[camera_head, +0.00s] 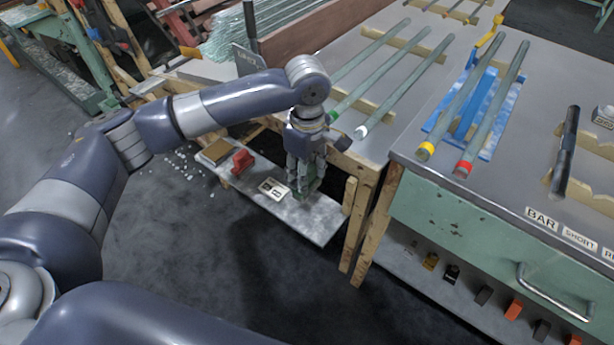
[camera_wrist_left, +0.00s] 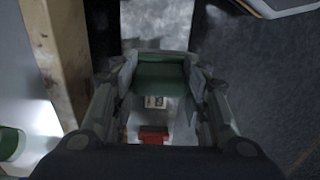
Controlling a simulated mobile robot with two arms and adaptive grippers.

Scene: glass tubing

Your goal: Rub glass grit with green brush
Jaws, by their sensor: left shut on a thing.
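My left gripper (camera_head: 306,190) points down over a low grey shelf beside the wooden table leg. It is shut on a green block-shaped thing, apparently the green brush (camera_head: 312,186). In the left wrist view the green brush (camera_wrist_left: 162,76) lies between the two fingers; its bristles are hidden. Small whitish bits, which look like glass grit (camera_head: 185,172), lie scattered on the floor left of the shelf. I cannot tell if the pale speckles on the shelf are grit. My right gripper is not in view.
The low shelf (camera_head: 322,228) also holds a red object (camera_head: 243,161), a white card with dark marks (camera_head: 274,189) and a tan block (camera_head: 215,151). Wooden legs (camera_head: 361,215) stand close right of the gripper. Glass tubes (camera_head: 385,65) lie on the tabletop above. Open floor lies in front.

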